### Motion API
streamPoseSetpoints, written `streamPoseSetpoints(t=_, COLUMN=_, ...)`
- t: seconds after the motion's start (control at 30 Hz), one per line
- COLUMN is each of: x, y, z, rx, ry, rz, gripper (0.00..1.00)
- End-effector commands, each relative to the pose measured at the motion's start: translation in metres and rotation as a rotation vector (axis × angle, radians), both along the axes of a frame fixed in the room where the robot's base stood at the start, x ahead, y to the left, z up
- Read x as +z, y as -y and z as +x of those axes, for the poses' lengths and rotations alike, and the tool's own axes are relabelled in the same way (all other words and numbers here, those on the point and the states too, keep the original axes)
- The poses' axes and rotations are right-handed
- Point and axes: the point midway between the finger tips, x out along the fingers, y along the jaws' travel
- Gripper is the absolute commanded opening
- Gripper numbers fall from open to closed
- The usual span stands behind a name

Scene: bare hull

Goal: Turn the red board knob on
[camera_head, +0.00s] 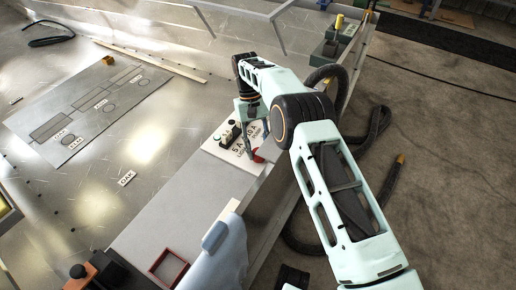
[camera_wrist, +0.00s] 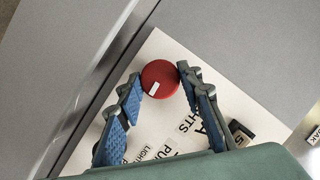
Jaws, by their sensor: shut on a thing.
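The red board knob (camera_wrist: 160,79) is a round disc with a small white mark on its lower left. It sits on a white board (camera_wrist: 165,130) with black lettering, partly hidden by my fingers. My gripper (camera_wrist: 161,84) has its blue-padded fingers on either side of the knob, with the tips closed on its rim. In the head view the knob (camera_head: 258,156) shows as a small red patch at the board's (camera_head: 222,152) right edge. My gripper (camera_head: 250,135) reaches down over the board there, its tips partly hidden.
Small dark switches (camera_head: 229,135) stand on the board close to my gripper. A grey outlined mat (camera_head: 85,105) lies at the left. A red square frame (camera_head: 167,267) and a pale blue cloth (camera_head: 226,255) lie in front. A black hose (camera_head: 375,135) loops at the right.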

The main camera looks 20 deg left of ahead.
Motion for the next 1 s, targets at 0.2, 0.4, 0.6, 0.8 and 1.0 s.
streamPoseSetpoints(t=0.2, x=-0.0001, y=-0.0001, z=-0.0002, rx=-0.001, ry=0.000, rz=0.000, gripper=0.09)
streamPoseSetpoints(t=0.4, x=-0.0001, y=0.0000, z=-0.0002, rx=0.000, ry=-0.001, rz=0.001, gripper=0.44)
streamPoseSetpoints(t=0.6, x=-0.0001, y=0.0000, z=-0.0002, rx=0.000, ry=0.000, rz=0.000, gripper=0.51)
streamPoseSetpoints(t=0.8, x=-0.0001, y=0.0000, z=0.0000, rx=0.000, ry=0.000, rz=0.000, gripper=0.51)
streamPoseSetpoints(t=1.0, x=0.0005, y=-0.0006, z=-0.0008, rx=0.040, ry=0.000, rz=0.000, gripper=0.51)
